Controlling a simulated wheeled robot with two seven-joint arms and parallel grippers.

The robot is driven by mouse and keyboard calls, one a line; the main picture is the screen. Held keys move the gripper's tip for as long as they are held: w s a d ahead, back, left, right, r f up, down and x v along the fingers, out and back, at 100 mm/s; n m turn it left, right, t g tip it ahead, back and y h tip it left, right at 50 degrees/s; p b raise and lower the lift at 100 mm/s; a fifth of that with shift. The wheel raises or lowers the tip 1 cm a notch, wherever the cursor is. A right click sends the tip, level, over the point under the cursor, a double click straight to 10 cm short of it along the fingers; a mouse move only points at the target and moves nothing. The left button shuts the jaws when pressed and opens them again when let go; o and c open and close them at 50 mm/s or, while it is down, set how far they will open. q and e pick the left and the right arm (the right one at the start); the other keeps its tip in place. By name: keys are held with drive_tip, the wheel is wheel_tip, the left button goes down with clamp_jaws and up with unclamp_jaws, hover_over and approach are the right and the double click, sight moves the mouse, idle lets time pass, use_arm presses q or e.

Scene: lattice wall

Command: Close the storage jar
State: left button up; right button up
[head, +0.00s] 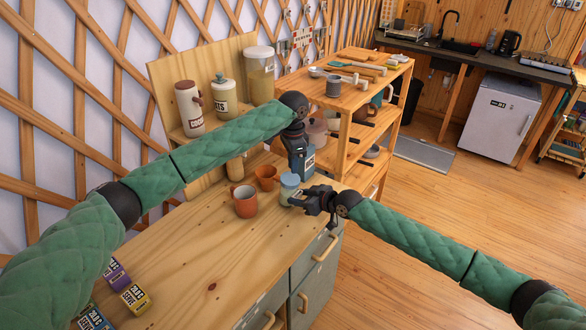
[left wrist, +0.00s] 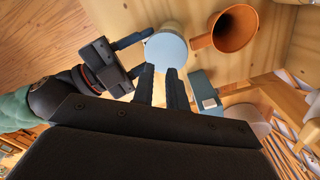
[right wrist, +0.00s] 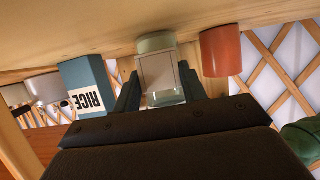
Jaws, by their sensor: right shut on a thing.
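The storage jar (head: 289,188), a small pale container with a light blue round top, stands on the wooden counter. My right gripper (head: 299,198) is shut on its side, and the right wrist view shows the glass jar (right wrist: 160,80) between the two fingers. My left gripper (head: 299,176) points down just above and behind the jar. In the left wrist view its fingers (left wrist: 161,72) have a narrow gap with nothing seen between them. The tips overlap the near edge of the blue top (left wrist: 167,47). I cannot tell whether the lid is fully seated.
Two orange-brown mugs (head: 245,202) (head: 265,177) stand left of the jar. A blue rice box (right wrist: 88,85) is close behind it. Small boxes (head: 135,298) lie at the counter's near left. A shelf unit (head: 345,98) stands behind. The counter's middle is clear.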

use_arm(q)
drive_tip(key=shift+r, duration=0.8)
drive_tip(key=o, duration=0.5)
drive_tip(key=shift+s+d+f, duration=0.1)
drive_tip(key=shift+d, duration=0.05)
drive_tip(key=o, duration=0.4)
drive_tip(key=shift+s+d, duration=0.2)
drive_tip(key=shift+d, duration=0.2)
drive_tip(key=shift+c, duration=0.2)
drive_tip(key=o, duration=0.4)
drive_tip(key=shift+c, duration=0.2)
drive_tip(key=shift+o, duration=0.8)
drive_tip(key=shift+n, duration=0.7)
drive_tip(key=n, duration=0.6)
drive_tip(key=shift+r+t+y, duration=0.3)
drive_tip(key=shift+r+t, duration=0.05)
drive_tip(key=shift+t, duration=0.05)
drive_tip(key=n, duration=0.6)
drive_tip(key=shift+a+r, duration=0.15)
drive_tip(key=n, duration=0.5)
drive_tip(key=shift+w+a+y, duration=0.1)
drive_tip(key=shift+a+y, duration=0.1)
drive_tip(key=shift+y, duration=0.1)
drive_tip(key=n, duration=0.6)
drive_tip(key=shift+a+n, duration=0.1)
drive_tip(key=shift+n, duration=0.2)
